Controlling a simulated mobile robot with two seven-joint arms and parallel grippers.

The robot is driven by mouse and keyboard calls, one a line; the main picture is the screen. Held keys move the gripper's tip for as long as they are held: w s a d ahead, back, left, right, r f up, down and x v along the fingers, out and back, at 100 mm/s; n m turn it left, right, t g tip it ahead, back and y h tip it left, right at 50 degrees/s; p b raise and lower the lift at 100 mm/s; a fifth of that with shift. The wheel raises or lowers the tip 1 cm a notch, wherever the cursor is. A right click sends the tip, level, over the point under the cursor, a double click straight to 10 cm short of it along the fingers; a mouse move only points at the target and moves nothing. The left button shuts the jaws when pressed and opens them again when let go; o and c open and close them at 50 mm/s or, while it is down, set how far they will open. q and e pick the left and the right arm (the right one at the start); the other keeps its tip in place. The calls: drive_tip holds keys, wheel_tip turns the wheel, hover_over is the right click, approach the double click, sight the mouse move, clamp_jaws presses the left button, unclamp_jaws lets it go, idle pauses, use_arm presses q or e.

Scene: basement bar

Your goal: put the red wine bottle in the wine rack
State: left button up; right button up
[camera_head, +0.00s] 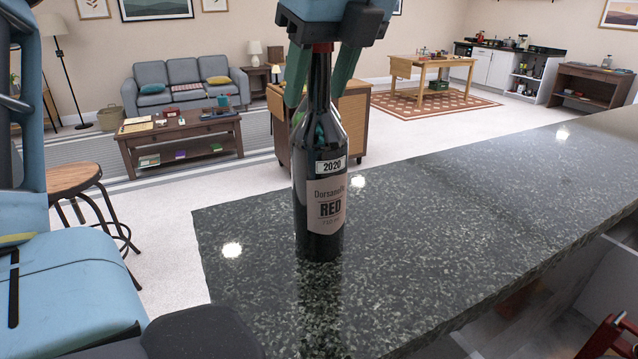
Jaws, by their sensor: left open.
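The red wine bottle (320,190) is dark glass with a pale label reading "RED" and "2020". It stands upright on the speckled dark counter (430,240), near its left end. My left gripper (318,92) comes down over the bottle from above, its green fingers apart on either side of the neck. The gripper is open, and I cannot tell whether a finger touches the glass. The bottle's top is partly hidden by the gripper. I see no thing that is clearly the wine rack. My right gripper is not in view.
The counter is clear to the right of the bottle. A red wooden object (610,338), cut off by the frame, is low at the bottom right; I cannot tell what it is. A round stool (75,180) stands left of the counter. Sofa and tables are farther back.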

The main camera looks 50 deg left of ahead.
use_arm(q)
drive_tip(key=shift+c, duration=0.2)
clamp_jaws()
drive_tip(key=shift+r, duration=0.15)
idle(1.0)
